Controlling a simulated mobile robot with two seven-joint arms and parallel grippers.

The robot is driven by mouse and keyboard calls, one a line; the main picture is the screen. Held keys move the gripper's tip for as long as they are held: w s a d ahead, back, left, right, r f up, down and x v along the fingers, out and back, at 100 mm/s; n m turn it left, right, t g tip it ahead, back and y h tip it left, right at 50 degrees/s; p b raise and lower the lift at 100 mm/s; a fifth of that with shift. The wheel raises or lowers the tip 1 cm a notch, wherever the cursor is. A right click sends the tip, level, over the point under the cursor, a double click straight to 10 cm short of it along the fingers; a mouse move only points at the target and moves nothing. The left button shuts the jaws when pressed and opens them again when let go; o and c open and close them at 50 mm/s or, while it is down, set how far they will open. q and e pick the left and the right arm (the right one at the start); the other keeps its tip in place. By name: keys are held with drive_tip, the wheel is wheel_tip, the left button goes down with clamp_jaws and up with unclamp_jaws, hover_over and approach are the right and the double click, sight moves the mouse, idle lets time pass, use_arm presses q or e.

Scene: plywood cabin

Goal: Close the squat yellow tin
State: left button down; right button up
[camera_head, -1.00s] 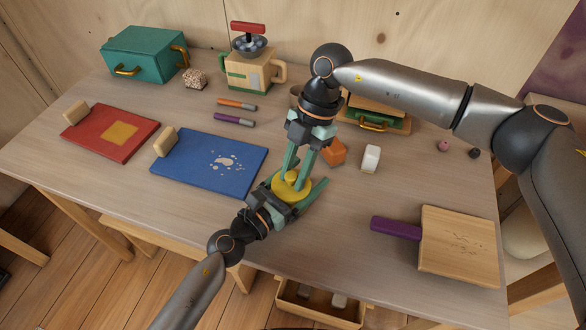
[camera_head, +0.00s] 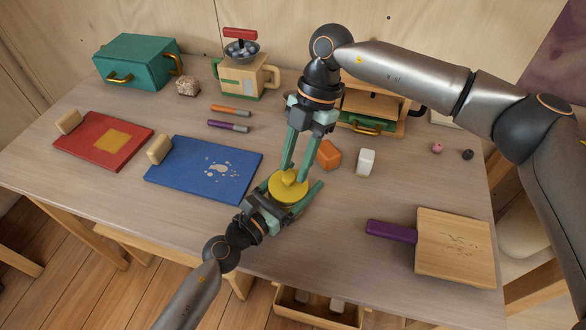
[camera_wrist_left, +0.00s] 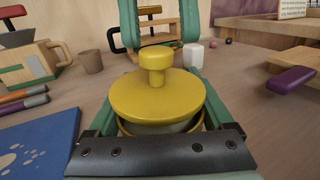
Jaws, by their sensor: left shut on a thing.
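The squat yellow tin's round lid with its knob (camera_head: 289,177) shows near the table's front middle. In the left wrist view, the lid (camera_wrist_left: 157,98) lies over the tin body (camera_wrist_left: 160,128). A grey-green band shows between the lid and a yellow edge below it. My left gripper (camera_head: 292,195) is shut on the tin, one finger on each side. My right gripper (camera_head: 295,175) reaches down from above; its fingers are spread apart on either side of the knob, with space around the knob in the wrist view. The tin's lower part is mostly hidden.
A blue board (camera_head: 205,168) lies left of the tin and a red board (camera_head: 103,141) beyond it. An orange block (camera_head: 329,154) and a white block (camera_head: 366,162) stand behind. A wooden board (camera_head: 455,248) with a purple handle (camera_head: 391,231) lies right. The table between is clear.

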drive_tip(key=shift+a, duration=0.1)
drive_tip(key=shift+c, duration=1.4)
use_arm(q)
drive_tip(key=shift+d, duration=0.1)
use_arm(e)
drive_tip(key=shift+s+f, duration=0.1)
drive_tip(key=shift+f, duration=0.15)
drive_tip(key=shift+v, duration=2.1)
use_arm(q)
unclamp_jaws()
